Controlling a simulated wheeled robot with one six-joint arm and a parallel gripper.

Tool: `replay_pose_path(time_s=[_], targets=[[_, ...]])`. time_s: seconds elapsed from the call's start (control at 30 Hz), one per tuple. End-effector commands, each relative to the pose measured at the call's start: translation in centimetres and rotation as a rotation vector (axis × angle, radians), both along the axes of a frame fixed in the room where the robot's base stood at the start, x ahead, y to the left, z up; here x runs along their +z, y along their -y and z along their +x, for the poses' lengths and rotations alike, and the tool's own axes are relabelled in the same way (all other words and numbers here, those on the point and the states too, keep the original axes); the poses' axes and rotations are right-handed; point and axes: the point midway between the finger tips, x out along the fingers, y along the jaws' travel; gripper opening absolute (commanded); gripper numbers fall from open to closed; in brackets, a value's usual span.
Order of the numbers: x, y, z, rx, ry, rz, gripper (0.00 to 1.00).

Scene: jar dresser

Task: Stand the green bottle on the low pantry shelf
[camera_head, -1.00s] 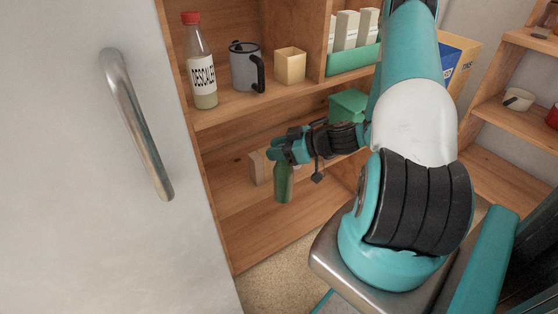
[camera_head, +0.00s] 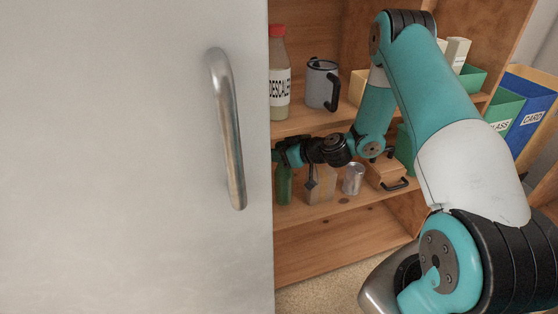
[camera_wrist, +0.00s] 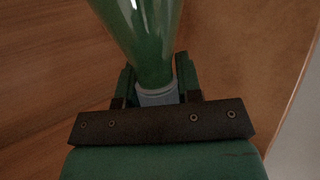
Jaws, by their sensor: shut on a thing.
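The green bottle (camera_head: 284,185) hangs upright below my gripper (camera_head: 283,158), at the left of the low pantry shelf (camera_head: 345,209) in the head view. I cannot tell whether its base touches the board. In the wrist view my gripper (camera_wrist: 157,80) is shut on the neck end of the bottle (camera_wrist: 143,35), one finger on each side. The bottle's far end runs out of that picture. The edge of a white door hides part of my gripper's left side in the head view.
A white door (camera_head: 130,150) with a metal handle (camera_head: 229,130) fills the left. A descaler bottle (camera_head: 279,85) and grey mug (camera_head: 321,85) stand above.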

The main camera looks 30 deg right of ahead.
Motion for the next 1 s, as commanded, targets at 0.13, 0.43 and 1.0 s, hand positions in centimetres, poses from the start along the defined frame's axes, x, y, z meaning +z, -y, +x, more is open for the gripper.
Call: replay_pose_path(time_s=[0.13,0.43,1.0], targets=[[-1.0,0.0,0.1,-0.002,-0.002,0.002,0.0],[-3.5,0.0,0.1,-0.002,0.0,0.0,0.0],[-3.8,0.0,0.1,-0.001,-0.001,0.0,0.58]])
